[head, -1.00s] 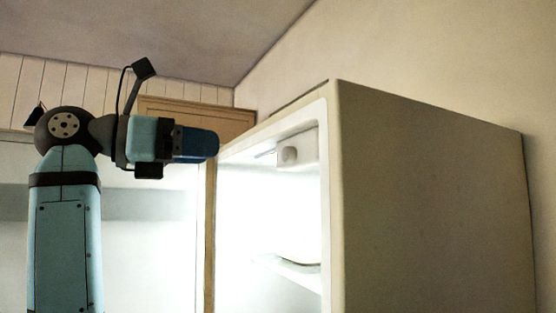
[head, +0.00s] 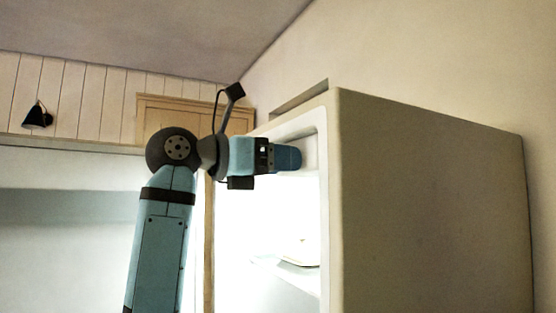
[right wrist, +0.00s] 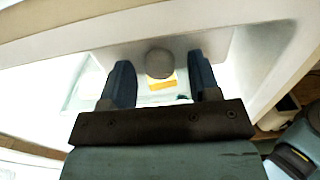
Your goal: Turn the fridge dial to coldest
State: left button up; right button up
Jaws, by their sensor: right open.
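The fridge (head: 430,200) stands open at the right in the head view, its lit inside facing left. My right gripper (head: 298,158) is at the upper part of the opening, in front of the pale dial housing (head: 311,150). The dial is hidden behind the gripper there. In the right wrist view the round grey dial (right wrist: 159,63) shows between the two blue fingers of the open gripper (right wrist: 160,75), with gaps on both sides. The dial's setting cannot be read.
A fridge shelf (head: 285,275) with a pale item on it lies below the gripper. The fridge's top rim (head: 290,127) runs close above the gripper.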

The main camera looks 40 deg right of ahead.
jog(key=c, duration=0.9)
pick_arm(q)
jog(key=shift+f, duration=0.15)
jog(key=shift+w+d+f+b, duration=0.1)
jog(key=shift+w+f+b, duration=0.05)
jog(key=shift+f+b, duration=1)
jog(key=shift+w+d+f+b, duration=0.1)
jog(key=shift+f+b, duration=0.6)
jog(key=shift+b, duration=0.85)
pick_arm(e)
jog(key=shift+m, duration=5.9)
pick_arm(q)
jog(key=shift+f, duration=0.15)
